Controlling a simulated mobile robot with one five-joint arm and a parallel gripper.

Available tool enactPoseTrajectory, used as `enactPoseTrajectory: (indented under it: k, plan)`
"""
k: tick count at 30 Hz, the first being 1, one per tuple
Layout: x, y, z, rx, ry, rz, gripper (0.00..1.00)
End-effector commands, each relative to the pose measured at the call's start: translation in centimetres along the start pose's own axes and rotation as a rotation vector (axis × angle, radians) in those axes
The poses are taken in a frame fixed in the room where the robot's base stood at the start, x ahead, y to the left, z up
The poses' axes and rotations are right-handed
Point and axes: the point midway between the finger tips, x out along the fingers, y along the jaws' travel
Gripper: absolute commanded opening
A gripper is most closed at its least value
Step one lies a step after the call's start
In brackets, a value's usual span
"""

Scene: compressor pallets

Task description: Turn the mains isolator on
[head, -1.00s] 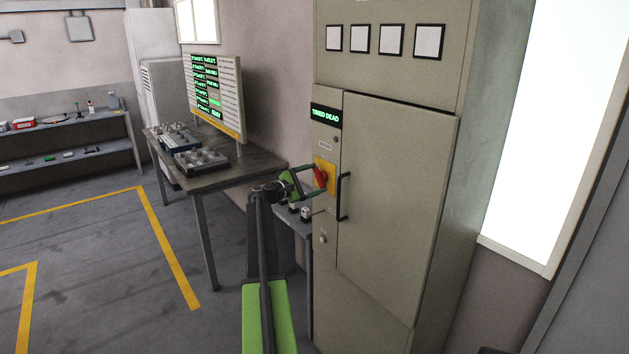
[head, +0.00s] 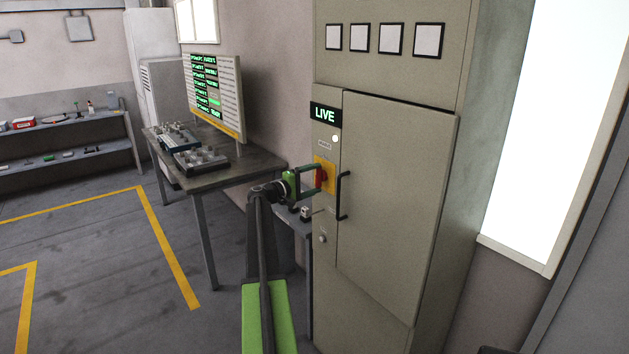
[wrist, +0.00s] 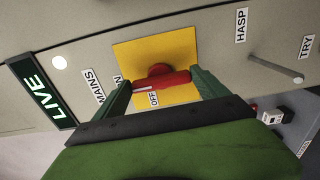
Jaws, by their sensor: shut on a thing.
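The mains isolator is a red handle on a yellow plate (head: 327,183) on the front of the beige cabinet. In the wrist view the red handle (wrist: 162,82) lies between the two fingers of my gripper (wrist: 160,86), which is shut on it. The handle lies across the fingers, and an "OFF" label shows beside it; the "ON" label is partly hidden by a finger. The display (head: 325,115) above reads "LIVE", and a round lamp (head: 335,139) under it is lit white. My gripper also shows in the head view (head: 318,178).
The cabinet door has a black pull handle (head: 343,196) just right of the isolator. A HASP lever (wrist: 290,78) sticks out near it. A table (head: 240,167) with control boxes and a status board (head: 216,98) stands to the left. The floor at left is clear.

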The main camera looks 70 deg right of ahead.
Motion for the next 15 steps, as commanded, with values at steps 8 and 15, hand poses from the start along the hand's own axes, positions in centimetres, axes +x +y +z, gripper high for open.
enactPoseTrajectory:
  k: [8,15]
  plan:
    - [-0.01,-0.25,0.32,0.037,-0.008,-0.006,0.43]
    - [-0.02,-0.24,0.3,0.038,-0.008,-0.006,0.43]
